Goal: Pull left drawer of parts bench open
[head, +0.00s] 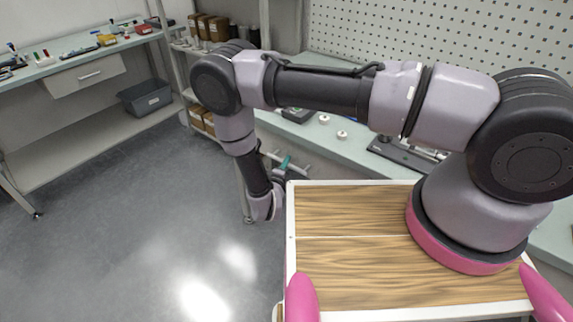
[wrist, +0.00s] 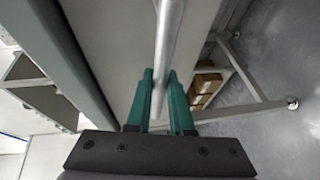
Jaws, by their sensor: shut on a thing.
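My gripper (wrist: 160,88) has its two green fingers on either side of a silver bar handle (wrist: 169,40) in the wrist view, and is shut on it. The handle runs along a plain grey drawer front (wrist: 112,48). In the head view my gripper (head: 285,164) is small and partly hidden by my own wrist, at the front of the bench (head: 351,158) below the pegboard. The drawer is mostly hidden there, and I cannot tell how far it stands out.
Another bench (head: 35,68) at the left has its own drawer (head: 86,76) and a grey bin (head: 146,97) beneath. A shelf rack with brown boxes (head: 213,27) stands between the benches. The grey floor (head: 140,210) at the left is clear.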

